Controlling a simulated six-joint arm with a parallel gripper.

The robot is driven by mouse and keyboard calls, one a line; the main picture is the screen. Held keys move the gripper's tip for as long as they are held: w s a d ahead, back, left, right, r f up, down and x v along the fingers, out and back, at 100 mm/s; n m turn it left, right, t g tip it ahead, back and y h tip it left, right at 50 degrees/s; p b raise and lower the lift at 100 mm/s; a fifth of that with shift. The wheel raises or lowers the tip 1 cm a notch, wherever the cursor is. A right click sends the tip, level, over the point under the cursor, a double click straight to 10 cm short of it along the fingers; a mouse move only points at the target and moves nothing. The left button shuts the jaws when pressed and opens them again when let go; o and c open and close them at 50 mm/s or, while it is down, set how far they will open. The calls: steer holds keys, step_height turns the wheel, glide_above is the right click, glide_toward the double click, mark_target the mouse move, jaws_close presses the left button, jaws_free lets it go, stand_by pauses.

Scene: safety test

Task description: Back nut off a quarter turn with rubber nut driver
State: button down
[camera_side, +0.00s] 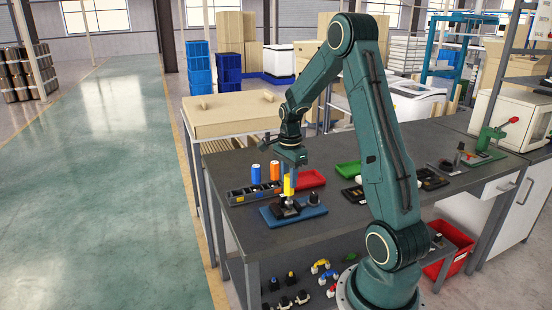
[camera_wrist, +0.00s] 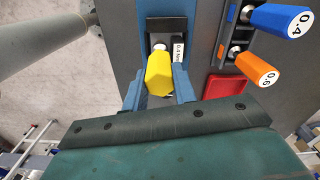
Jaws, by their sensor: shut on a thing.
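A yellow-handled driver (camera_side: 288,186) stands upright under my gripper (camera_side: 289,168). In the wrist view the yellow handle (camera_wrist: 159,74) lies between my gripper's two blue fingers (camera_wrist: 159,88), which are closed on it. The driver is over a blue plate fixture (camera_side: 270,214) with a metal block on it. I cannot tell whether the driver's tip touches the fixture. The nut is hidden or too small to make out. A small white label (camera_wrist: 179,50) beside the handle is hard to read.
A dark rack (camera_side: 238,196) beside the fixture holds a blue driver (camera_side: 256,174) marked 0.4 (camera_wrist: 283,20) and an orange driver (camera_side: 275,171) marked 0.6 (camera_wrist: 257,68). A red tray (camera_side: 310,179) and green tray (camera_side: 348,169) stand behind. The bench front-left is clear.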

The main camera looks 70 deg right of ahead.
steer(key=shift+f, duration=0.8)
stand_by(0.9)
steer(key=shift+n, duration=0.9)
